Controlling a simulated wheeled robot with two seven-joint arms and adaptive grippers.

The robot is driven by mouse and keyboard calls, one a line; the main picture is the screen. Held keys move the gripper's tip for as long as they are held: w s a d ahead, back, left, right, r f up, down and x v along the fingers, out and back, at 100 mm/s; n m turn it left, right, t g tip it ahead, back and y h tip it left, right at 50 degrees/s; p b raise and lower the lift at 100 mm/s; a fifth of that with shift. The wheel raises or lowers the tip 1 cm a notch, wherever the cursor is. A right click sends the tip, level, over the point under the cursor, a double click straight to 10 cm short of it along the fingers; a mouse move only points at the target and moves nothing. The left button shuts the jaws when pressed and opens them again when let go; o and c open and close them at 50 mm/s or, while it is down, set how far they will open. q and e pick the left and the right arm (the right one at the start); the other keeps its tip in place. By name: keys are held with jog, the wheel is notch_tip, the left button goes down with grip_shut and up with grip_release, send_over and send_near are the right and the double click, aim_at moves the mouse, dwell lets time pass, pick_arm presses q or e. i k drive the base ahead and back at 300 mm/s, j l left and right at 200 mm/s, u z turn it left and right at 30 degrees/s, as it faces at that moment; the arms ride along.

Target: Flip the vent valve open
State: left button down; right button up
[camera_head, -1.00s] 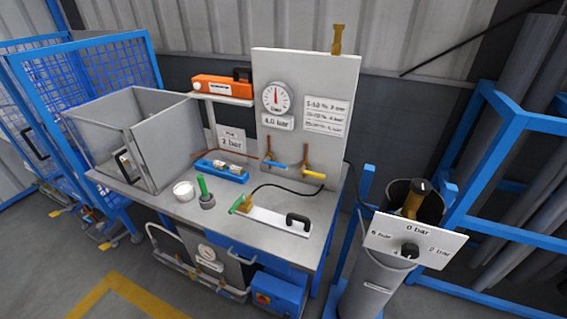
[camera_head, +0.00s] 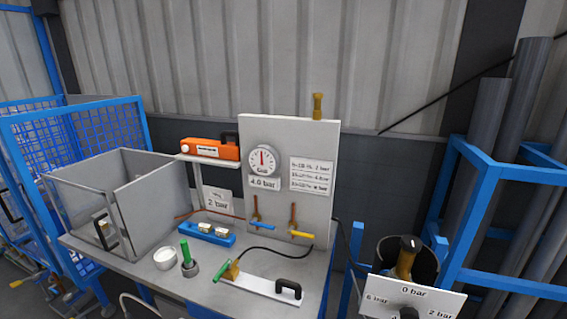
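A grey upright panel (camera_head: 320,145) stands at the back of the workbench. It carries a round gauge (camera_head: 263,160) above a "4.0 bar" label. A third valve with a green lever (camera_head: 222,270) sits on the left end of a white plate on the bench. No label tells which one is the vent valve. Neither of my grippers is in view.
An open grey box (camera_head: 150,215) stands at the bench's left. A white cup (camera_head: 166,258), a green-handled tool (camera_head: 185,255) and a blue block (camera_head: 208,233) lie between. A dial sign (camera_head: 414,293) stands at right. Blue racks flank both sides.

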aim_at(291, 232)
jog(key=l+z, duration=0.3)
jog(key=l, duration=1)
jog(key=k, duration=0.05)
